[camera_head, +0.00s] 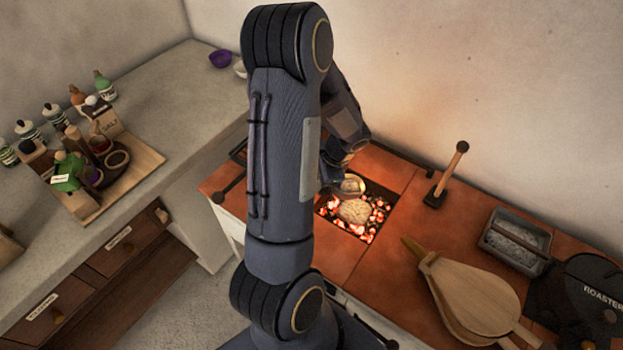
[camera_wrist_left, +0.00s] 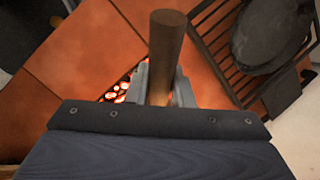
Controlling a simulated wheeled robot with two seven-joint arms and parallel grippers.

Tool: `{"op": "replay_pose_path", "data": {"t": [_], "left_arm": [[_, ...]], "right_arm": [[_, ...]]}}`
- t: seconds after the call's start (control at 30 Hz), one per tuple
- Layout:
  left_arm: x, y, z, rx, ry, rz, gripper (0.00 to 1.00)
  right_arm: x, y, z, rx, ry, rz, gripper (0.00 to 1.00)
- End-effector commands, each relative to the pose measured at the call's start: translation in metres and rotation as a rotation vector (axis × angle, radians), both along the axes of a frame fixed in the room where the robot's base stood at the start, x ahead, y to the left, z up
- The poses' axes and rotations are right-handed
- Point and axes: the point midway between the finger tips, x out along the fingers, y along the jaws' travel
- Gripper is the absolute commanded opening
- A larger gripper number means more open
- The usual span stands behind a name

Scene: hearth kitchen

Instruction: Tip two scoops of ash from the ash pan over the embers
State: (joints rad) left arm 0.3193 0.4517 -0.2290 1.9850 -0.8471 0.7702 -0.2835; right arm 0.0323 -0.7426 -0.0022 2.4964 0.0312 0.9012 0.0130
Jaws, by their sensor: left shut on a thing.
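My left gripper (camera_wrist_left: 158,88) is shut on a round wooden handle (camera_wrist_left: 166,48) in the left wrist view. In the head view my arm hides most of this gripper. A small metal scoop head (camera_head: 351,186) shows just past it, above the far part of the ember pit; what it holds is hard to tell. The glowing red embers (camera_head: 328,206) surround a pale, rough lump (camera_head: 354,211); embers also show in the left wrist view (camera_wrist_left: 117,92). The ash pan (camera_head: 514,241), a grey rectangular tray with grey ash in it, sits to the right. My right gripper is out of view.
Wooden bellows (camera_head: 470,293) lie between pit and front right edge. A dark-based tool with an upright wooden handle (camera_head: 450,172) stands near the wall. A black roaster (camera_head: 585,305) is far right. A dark rack (camera_wrist_left: 225,50) stands beside my gripper. Bottles (camera_head: 55,115) crowd the left counter.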

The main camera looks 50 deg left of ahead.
Motion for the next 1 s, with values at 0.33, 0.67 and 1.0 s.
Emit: {"op": "replay_pose_path", "data": {"t": [0.33,0.67,1.0], "left_arm": [[0.031,-0.012,0.019,0.084,0.217,-0.002,0.0],[0.059,-0.023,0.032,0.159,0.418,-0.002,0.0],[0.087,-0.032,0.044,0.236,0.617,0.001,0.0]], "right_arm": [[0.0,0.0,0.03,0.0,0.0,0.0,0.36],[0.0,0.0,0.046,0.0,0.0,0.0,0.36],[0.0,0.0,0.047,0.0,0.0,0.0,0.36]]}}
